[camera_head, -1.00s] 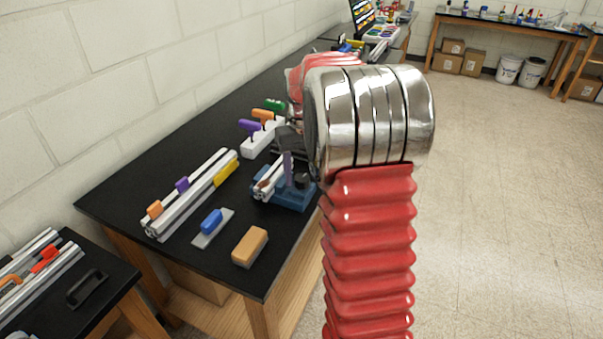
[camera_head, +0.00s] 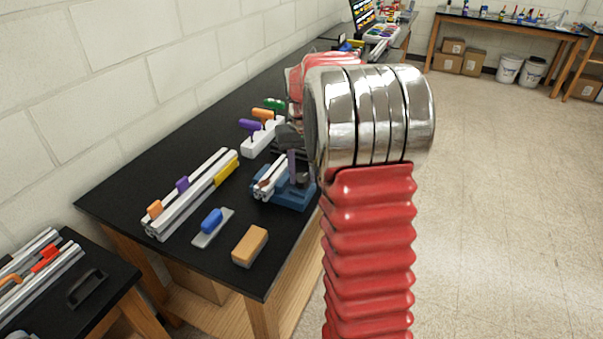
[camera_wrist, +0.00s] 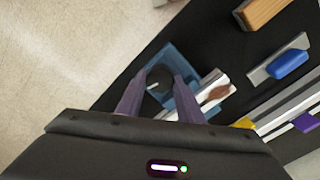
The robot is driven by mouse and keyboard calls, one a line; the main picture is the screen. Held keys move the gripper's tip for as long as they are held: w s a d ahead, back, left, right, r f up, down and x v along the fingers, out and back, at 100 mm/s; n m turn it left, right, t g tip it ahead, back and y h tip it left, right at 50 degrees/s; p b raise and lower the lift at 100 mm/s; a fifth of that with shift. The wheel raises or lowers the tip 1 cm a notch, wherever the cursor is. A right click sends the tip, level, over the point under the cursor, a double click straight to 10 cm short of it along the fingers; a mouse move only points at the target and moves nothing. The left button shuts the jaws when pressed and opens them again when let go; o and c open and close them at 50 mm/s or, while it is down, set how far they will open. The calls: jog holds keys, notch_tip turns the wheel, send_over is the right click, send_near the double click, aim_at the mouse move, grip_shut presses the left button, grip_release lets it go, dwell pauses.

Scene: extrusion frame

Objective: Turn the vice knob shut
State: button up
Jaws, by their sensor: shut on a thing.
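The blue vice (camera_head: 292,196) stands near the right edge of the black bench, with a silver extrusion piece (camera_head: 272,178) lying in it. The wrist view also shows the vice (camera_wrist: 183,62) and the silver piece (camera_wrist: 214,92). The dark round vice knob (camera_wrist: 157,86) sits between the purple fingers of my gripper (camera_wrist: 160,78), which is shut on it. In the head view my gripper (camera_head: 298,166) is partly hidden by my arm, and the knob is mostly covered.
A long extrusion with coloured clips (camera_head: 190,195), a blue-handled tool (camera_head: 212,225) and a tan block (camera_head: 250,246) lie left and in front of the vice. A white rack with coloured handles (camera_head: 262,137) stands behind. Open floor (camera_head: 500,200) lies to the right.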

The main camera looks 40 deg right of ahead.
aim_at(303, 177)
jog(key=shift+m, duration=0.5)
jog(key=o, duration=1.1)
jog(key=shift+c, duration=0.2)
notch_tip(303, 177, up, 14)
jog(key=shift+f, duration=0.1)
